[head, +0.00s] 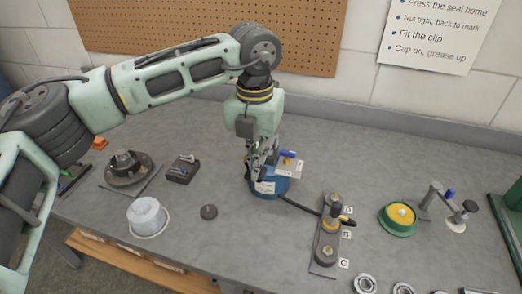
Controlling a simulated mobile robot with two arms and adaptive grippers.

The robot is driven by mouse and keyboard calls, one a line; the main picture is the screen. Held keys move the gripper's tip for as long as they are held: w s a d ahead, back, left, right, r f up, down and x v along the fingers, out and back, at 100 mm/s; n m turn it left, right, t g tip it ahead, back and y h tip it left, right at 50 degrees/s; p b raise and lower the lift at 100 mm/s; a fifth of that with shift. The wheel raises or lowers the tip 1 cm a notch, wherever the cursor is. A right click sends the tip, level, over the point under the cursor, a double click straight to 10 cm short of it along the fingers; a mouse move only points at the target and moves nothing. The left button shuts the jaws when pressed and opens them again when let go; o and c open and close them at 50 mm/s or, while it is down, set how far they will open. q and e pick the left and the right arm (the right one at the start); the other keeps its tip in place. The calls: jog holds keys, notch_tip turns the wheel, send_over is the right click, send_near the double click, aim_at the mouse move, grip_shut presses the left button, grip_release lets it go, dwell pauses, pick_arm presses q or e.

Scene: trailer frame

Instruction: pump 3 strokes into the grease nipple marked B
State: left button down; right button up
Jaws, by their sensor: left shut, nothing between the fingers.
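A blue grease pump (268,188) stands on the bench, with a pale label on its front. A blue grip (288,153) shows at its top right. My left gripper (262,168) points down at the pump's top, shut and empty, just left of the blue grip; I cannot tell whether it touches the pump. A dark hose (299,206) runs from the pump to a grey block (326,242) with upright fittings. A brass-coloured coupler (332,222) with an orange lever stands near the tag B (346,234); the nipple under it is hidden. My right gripper is not in view.
A green dish (398,218) with a yellow centre and a small stand (435,195) lie to the right. Several bearings line the front right edge.

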pick_arm(q)
jog(key=shift+f+b, duration=0.4)
jog(key=shift+f, duration=0.3)
jog(key=shift+s+f+b, duration=0.1)
jog(key=shift+f+b, duration=0.85)
jog(key=shift+f, duration=0.25)
notch_tip(320, 180, up, 12)
jog(key=w+p, duration=0.1)
jog(key=p, duration=0.6)
jog(key=shift+d+r, duration=0.15)
jog(key=shift+r, duration=0.05)
